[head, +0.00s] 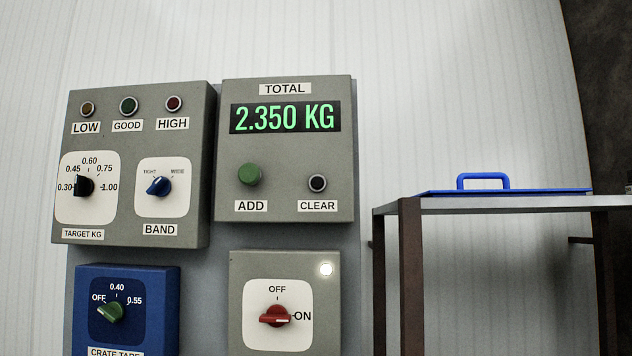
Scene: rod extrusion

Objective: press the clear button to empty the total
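The green total display (286,118) on that box reads 2.350 KG. A larger green ADD button (250,174) sits to the left of the clear button. Neither of my grippers shows in the head view.
Left is a grey box (140,140) with LOW, GOOD and HIGH lamps and two knobs. Below are a blue CRATE TARE box (155,290) and a box with a red switch (275,316) pointing to ON. Right, a table (411,207) bears a blue handled lid (520,190).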

